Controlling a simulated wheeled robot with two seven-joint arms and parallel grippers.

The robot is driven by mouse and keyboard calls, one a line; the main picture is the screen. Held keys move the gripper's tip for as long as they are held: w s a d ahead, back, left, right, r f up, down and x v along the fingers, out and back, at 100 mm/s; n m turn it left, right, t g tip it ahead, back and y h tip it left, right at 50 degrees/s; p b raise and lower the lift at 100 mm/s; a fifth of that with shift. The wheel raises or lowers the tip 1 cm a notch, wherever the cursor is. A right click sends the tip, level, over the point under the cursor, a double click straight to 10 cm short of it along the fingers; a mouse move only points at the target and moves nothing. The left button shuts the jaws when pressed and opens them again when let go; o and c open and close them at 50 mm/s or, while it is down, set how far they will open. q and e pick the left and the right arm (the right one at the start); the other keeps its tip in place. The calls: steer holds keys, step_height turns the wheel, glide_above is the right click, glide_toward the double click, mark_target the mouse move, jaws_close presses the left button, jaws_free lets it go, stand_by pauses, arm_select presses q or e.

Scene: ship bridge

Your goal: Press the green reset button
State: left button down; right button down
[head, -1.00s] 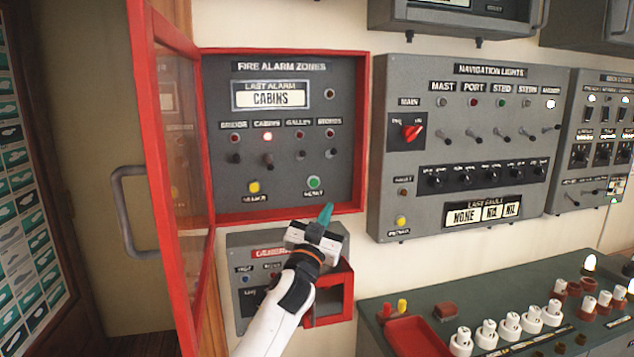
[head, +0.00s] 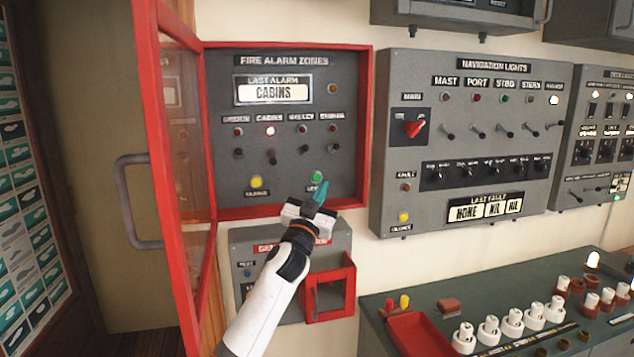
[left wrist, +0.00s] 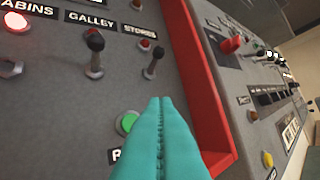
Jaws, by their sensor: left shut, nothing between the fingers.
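The green reset button (head: 317,177) is at the lower right of the grey fire alarm panel (head: 225,146), inside a red frame. My left gripper (head: 319,186) is shut and empty, its teal fingers just below the button and partly over its label. In the left wrist view the green button (left wrist: 128,122) shows beside the left edge of the shut teal fingers (left wrist: 158,105). I cannot tell whether the fingertips touch the panel. The lamp under "Cabins" (head: 269,131) is lit red. My right gripper is not in view.
The red-framed door (head: 150,130) stands open at the left of the panel. A yellow button (head: 256,181) is left of the green one. The navigation lights panel (head: 385,200) is at the right. A red holder (head: 348,290) sits below my gripper.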

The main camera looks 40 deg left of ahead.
arm_select(q)
steer(key=shift+w+a+b, duration=0.3)
steer(key=shift+w+a, duration=0.95)
steer(key=shift+a, duration=0.25)
stand_by(1.0)
steer(key=shift+w+a, duration=0.25)
steer(key=shift+a, duration=0.1)
steer(key=shift+w+a, duration=0.25)
steer(key=shift+a, duration=0.05)
stand_by(0.7)
stand_by(0.3)
steer(key=shift+s+d, duration=0.55)
steer(key=shift+d, duration=0.1)
steer(key=shift+s+d+p, duration=0.6)
steer(key=shift+s+d, duration=1)
steer(key=shift+d, duration=0.3)
